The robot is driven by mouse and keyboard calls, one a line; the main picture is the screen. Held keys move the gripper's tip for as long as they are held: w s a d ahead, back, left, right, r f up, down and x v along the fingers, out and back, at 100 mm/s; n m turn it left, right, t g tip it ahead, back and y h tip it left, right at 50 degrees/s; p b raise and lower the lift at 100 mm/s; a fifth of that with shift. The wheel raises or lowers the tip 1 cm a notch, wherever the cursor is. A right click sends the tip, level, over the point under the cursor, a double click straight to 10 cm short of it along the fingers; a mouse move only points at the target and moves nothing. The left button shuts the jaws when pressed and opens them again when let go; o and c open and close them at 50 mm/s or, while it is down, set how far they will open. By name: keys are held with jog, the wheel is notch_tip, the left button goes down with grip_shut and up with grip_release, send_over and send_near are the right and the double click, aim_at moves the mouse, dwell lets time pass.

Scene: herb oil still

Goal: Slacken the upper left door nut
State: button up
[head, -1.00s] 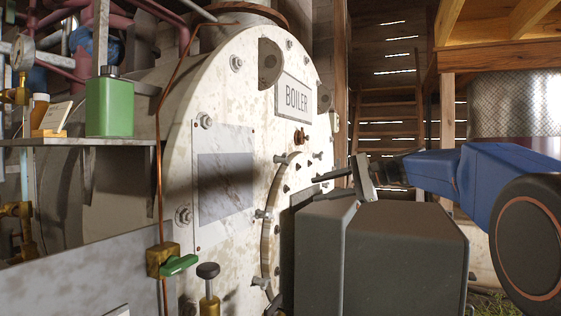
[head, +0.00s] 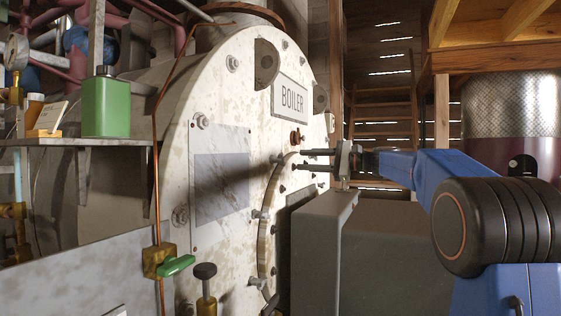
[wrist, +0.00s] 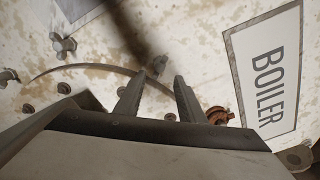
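The round boiler door (head: 268,232) is set in the pale boiler front, with several winged nuts along its rim. The upper left door nut (head: 277,158) sits at the rim's upper left. In the wrist view this nut (wrist: 157,66) lies just beyond the fingertips, roughly in line with the gap between them. My gripper (head: 303,159) is level with the nut and to its right, its two fingers apart and empty. The fingers also show apart in the wrist view (wrist: 156,80). A gap to the nut seems to remain, but its depth is hard to judge.
A rusty fitting (head: 296,137) projects above the door, below the BOILER plate (head: 290,98). Another door nut (head: 258,213) is lower on the rim. A green-handled valve (head: 176,265) and a shelf with a green can (head: 106,106) are at left.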

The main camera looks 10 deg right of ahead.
aim_at(281, 159)
jog(key=x, duration=1)
